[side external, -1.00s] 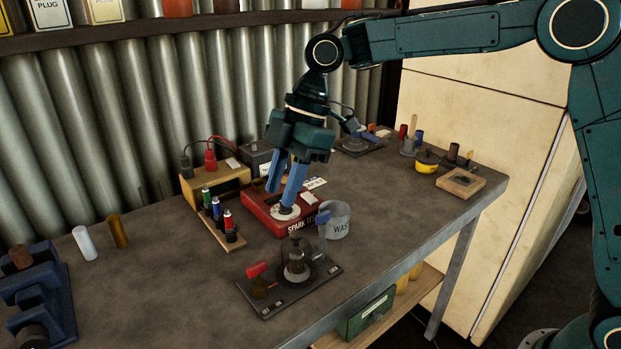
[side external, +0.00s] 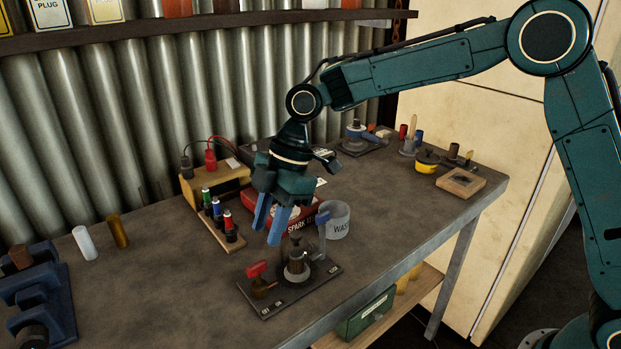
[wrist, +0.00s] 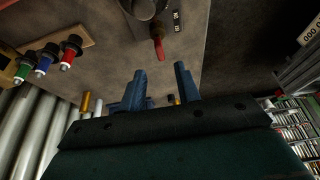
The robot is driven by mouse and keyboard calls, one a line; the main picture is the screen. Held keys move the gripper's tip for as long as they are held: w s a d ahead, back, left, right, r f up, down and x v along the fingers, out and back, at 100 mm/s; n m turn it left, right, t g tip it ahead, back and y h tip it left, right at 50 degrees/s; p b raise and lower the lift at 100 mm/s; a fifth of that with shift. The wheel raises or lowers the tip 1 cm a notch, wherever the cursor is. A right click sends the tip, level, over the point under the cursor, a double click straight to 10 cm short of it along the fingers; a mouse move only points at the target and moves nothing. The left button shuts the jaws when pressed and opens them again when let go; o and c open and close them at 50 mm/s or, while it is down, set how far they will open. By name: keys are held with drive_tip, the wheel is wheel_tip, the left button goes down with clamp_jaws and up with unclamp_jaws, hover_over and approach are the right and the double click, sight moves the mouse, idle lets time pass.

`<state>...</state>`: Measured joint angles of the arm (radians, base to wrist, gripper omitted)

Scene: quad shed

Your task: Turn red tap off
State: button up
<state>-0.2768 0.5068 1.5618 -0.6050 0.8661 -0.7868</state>
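The red tap (side external: 257,269) is a small red lever on a brassy body at the left end of a dark plate (side external: 270,311) near the bench's front edge. In the wrist view the red lever (wrist: 158,47) lies beyond my fingertips, with a gap between. A blue tap lever (side external: 322,218) stands upright at the plate's right, and a dark cylindrical fitting (side external: 296,263) stands between them. My gripper (side external: 269,238) is above and behind the plate. Its blue fingers are apart and empty, as the wrist view (wrist: 160,72) also shows.
A rack with green, blue and red-banded plugs (side external: 228,225) stands left of my gripper. A red spark plug box (side external: 270,205) lies behind it, and a grey waste cup (side external: 340,222) stands to the right. The bench left of the plate (side external: 170,290) is clear.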

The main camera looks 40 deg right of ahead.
sight(257, 264)
drive_tip(key=shift+x, duration=3.55)
clamp_jaws()
